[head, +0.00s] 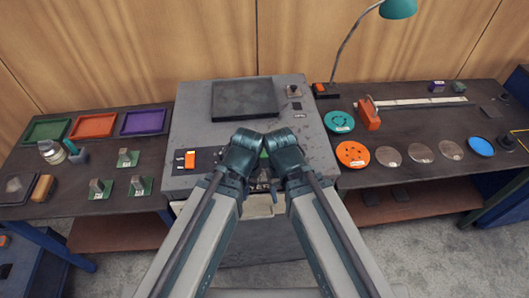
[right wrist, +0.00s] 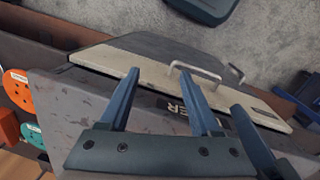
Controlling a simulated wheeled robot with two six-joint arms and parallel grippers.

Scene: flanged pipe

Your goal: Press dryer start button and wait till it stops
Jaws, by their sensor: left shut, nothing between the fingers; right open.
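The dryer (head: 190,130) is a worn grey box with a dark square panel (head: 245,99) on top, in the middle of the head view. Its lettering (right wrist: 187,112) and front handle (right wrist: 195,72) show in the right wrist view. A small green spot (head: 264,153) shows between my wrists; I cannot tell whether it is the start button. My right gripper (right wrist: 158,71) is open and empty over the dryer's front edge. My left gripper (right wrist: 238,110) is shut and empty beside it, close to the dryer. Contact with a button is hidden.
Left of the dryer are green, orange and purple trays (head: 93,125) and small blocks on a dark table (head: 70,185). On the right table are a teal disc (head: 339,121), an orange disc (head: 352,154), several pale discs and a lamp (head: 397,9). An orange item (head: 190,160) sits on the dryer.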

